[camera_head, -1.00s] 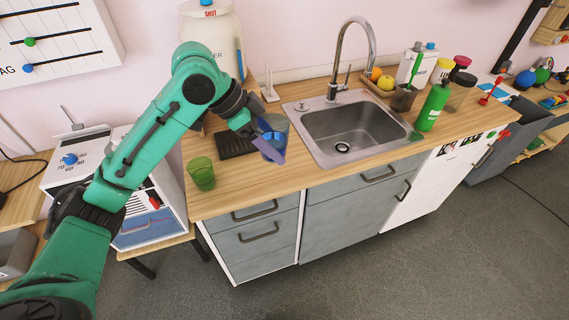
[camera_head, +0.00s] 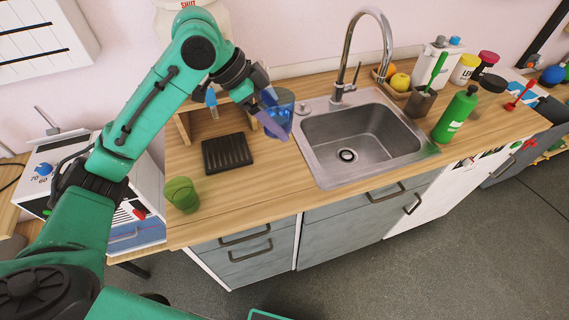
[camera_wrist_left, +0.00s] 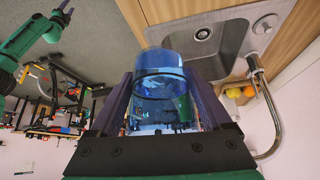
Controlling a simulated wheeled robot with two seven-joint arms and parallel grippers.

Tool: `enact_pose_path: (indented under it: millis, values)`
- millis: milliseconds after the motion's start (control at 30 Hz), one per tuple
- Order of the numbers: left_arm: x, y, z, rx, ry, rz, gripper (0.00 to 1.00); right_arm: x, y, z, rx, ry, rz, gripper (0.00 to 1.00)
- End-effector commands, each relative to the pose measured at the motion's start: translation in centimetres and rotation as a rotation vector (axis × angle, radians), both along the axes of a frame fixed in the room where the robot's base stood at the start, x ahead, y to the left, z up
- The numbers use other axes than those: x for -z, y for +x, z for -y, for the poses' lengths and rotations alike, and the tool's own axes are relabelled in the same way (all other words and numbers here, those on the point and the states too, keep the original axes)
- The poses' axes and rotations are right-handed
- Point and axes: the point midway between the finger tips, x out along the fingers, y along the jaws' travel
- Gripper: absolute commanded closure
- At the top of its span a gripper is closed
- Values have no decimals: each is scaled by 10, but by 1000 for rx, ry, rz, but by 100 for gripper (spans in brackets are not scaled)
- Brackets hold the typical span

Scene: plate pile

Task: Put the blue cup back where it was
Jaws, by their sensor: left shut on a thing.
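The blue cup (camera_head: 281,101) is see-through and held by my left gripper (camera_head: 270,122), which is shut on it. In the head view the cup appears over the counter beside the left rim of the sink (camera_head: 360,140). In the left wrist view the blue cup (camera_wrist_left: 165,90) sits between the two fingers of my left gripper (camera_wrist_left: 168,110). A black ribbed mat (camera_head: 227,153) lies bare on the counter, left of the sink.
A green cup (camera_head: 182,195) stands at the counter's front left corner. A dispenser (camera_head: 190,15) on a wooden stand (camera_head: 186,125) is behind the mat. The tap (camera_head: 386,50) rises behind the sink. A green bottle (camera_head: 455,115) stands right of the sink.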

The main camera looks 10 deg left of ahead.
Motion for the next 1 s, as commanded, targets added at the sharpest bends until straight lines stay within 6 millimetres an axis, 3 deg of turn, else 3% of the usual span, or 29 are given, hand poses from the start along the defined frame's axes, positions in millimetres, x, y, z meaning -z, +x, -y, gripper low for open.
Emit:
enact_pose_path:
  millis: [167,467,600,800,1000]
  values:
    - [13,-1,0,0,1,-5,90,-2,8,0,0,1,12,50]
    - [104,-3,0,0,1,-9,90,-12,-15,1,1,-2,-23,50]
    - [141,-2,0,-1,1,-5,90,-17,-15,1,1,-2,-23,50]
    - [173,-2,0,-1,0,-3,90,-22,-2,0,1,-1,-3,50]
    - [200,-2,0,0,1,1,90,-26,-1,0,1,0,-2,50]
